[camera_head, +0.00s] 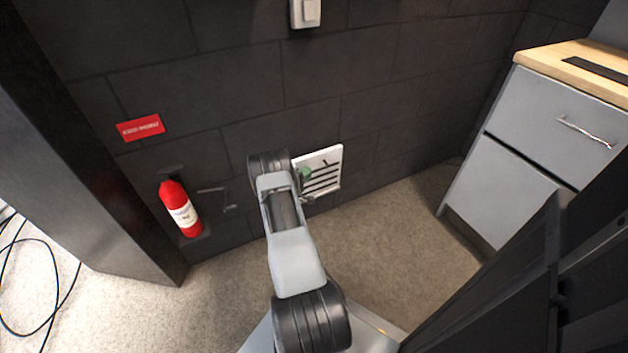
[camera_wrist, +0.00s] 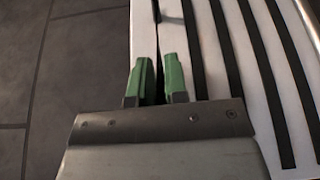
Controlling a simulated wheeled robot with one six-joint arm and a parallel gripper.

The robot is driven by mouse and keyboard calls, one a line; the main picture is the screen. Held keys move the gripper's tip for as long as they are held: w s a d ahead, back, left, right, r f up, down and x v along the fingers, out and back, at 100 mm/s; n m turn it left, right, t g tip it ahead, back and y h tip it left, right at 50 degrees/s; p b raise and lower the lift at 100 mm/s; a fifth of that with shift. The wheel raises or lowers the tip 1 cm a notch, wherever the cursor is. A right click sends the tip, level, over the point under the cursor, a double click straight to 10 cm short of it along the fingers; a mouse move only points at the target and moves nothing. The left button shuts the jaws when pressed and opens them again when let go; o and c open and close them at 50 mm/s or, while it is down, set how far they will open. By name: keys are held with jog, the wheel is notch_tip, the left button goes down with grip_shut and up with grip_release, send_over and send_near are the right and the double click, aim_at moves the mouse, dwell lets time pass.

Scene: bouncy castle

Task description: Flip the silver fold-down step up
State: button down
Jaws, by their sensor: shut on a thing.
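The fold-down step (camera_head: 331,157) is a pale silver-white panel with several black grip strips, low at the dark wall. In the head view it looks tilted; its exact angle is hard to tell. In the wrist view the step (camera_wrist: 205,45) fills the right side, its strips running lengthwise. My gripper (camera_wrist: 158,82) has green fingertips close together at the step's left edge, shut on it with a narrow dark gap between them. In the head view my gripper (camera_head: 305,173) is at the step's left part, and my arm hides some of that side.
A red fire extinguisher (camera_head: 180,209) hangs on the wall to the left, below a red sign (camera_head: 140,128). A grey cabinet (camera_head: 520,150) with a wooden top stands at the right. Carpet floor (camera_head: 400,225) is clear between step and cabinet. A black cable (camera_head: 40,285) lies far left.

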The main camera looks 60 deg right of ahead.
jog(key=shift+w+d, duration=0.1)
jog(key=shift+w, duration=0.1)
jog(key=shift+w+r, duration=0.1)
jog(key=c, duration=1.2)
grip_release()
jog(key=shift+o, duration=0.2)
jog(key=w+a+p, duration=0.1)
jog(key=a+p, duration=0.2)
jog(key=a, duration=1)
jog(key=shift+w+a+r+p, duration=0.15)
jog(key=shift+w+a+p, duration=0.1)
jog(key=shift+a+p, duration=0.1)
